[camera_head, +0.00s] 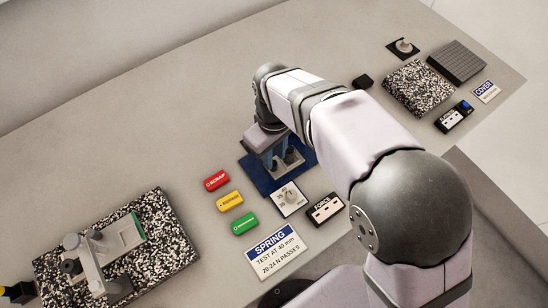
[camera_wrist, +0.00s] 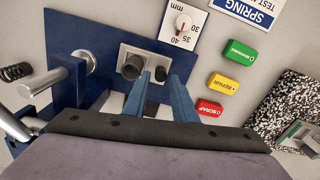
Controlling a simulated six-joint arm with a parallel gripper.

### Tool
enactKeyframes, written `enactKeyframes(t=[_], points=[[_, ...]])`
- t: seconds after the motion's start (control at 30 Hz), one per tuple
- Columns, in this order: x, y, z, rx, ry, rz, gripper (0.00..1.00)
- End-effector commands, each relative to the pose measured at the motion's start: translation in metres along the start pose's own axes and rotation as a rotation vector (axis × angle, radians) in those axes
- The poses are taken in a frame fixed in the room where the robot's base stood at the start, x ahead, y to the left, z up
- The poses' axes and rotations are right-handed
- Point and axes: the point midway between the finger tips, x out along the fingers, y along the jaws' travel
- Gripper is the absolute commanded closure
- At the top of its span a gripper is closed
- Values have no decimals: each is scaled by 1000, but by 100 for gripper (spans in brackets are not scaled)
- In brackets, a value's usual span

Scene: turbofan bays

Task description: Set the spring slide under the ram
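The spring slide (camera_wrist: 122,55) is a light grey plate on the blue base (camera_wrist: 112,22), with a large dark round piece and a smaller dark knob (camera_wrist: 160,74) on it. In the head view the slide (camera_head: 291,166) is partly hidden by my gripper. The ram (camera_wrist: 80,63) seems to be the silver cylinder by the blue frame, left of the slide in the wrist view. My gripper (camera_wrist: 159,76) points down over the slide. Its two blue fingers are apart, with the small knob seen between their tips; contact cannot be told.
A dark coil spring (camera_wrist: 15,72) lies left of the base. A dial (camera_wrist: 181,25) and green, yellow and red blocks (camera_wrist: 209,107) stand beside it. A speckled block with a grey fixture (camera_head: 120,238) is at the left. Bare table lies behind the base.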

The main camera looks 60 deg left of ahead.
Motion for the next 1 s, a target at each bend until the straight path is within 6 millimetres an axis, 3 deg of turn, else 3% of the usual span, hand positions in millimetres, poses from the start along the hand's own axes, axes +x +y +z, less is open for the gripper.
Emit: enactKeyframes(t=[0.2, 0.4, 0.7, 0.77, 1.0], points=[[-30, 1, -1, 0, 5, 1, 75], [-45, 1, -1, 0, 3, 1, 75], [-48, 0, 0, 0, 1, 0, 75], [-48, 0, 0, 0, 1, 0, 64], [-56, -4, 5, -5, -32, -12, 64]])
